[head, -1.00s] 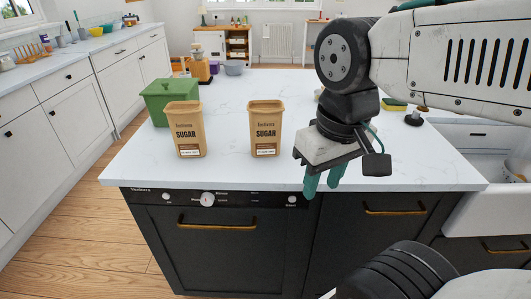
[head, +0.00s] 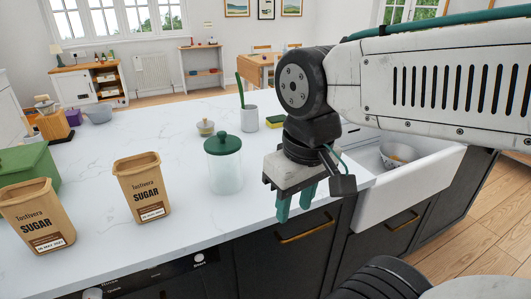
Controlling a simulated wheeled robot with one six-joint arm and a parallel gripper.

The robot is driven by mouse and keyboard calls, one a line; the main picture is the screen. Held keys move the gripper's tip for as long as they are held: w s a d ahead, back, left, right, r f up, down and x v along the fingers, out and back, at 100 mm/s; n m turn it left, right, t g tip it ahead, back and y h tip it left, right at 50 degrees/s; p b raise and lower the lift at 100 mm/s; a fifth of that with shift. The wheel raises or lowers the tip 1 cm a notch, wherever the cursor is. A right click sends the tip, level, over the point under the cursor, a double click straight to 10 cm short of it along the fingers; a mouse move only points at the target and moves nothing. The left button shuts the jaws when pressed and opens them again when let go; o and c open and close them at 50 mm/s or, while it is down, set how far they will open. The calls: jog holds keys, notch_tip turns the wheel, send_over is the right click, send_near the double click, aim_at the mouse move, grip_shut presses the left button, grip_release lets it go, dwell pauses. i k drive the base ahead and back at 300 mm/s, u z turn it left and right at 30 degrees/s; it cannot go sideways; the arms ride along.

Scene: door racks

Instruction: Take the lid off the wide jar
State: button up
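A clear glass jar (head: 225,180) stands upright on the white island worktop, near the middle of the head view. Its dark green lid (head: 222,145), with a round knob on top, sits on the jar. My gripper (head: 294,206) hangs to the right of the jar, close to the worktop's front edge, with its green fingers pointing down. The fingers are apart with nothing visible between them. The gripper is not touching the jar or its lid.
Two sugar bags (head: 143,188) and a green box (head: 24,165) stand on the left. Behind the jar are a small lidded pot (head: 205,127), a grey cup (head: 249,120) with a green utensil, and a yellow-green sponge (head: 275,121). A white sink (head: 410,180) holding a bowl (head: 397,156) is at right.

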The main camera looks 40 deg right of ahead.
aim_at(221, 144)
jog(key=u, duration=1)
jog(key=i, duration=0.4)
jog(key=z, duration=1.85)
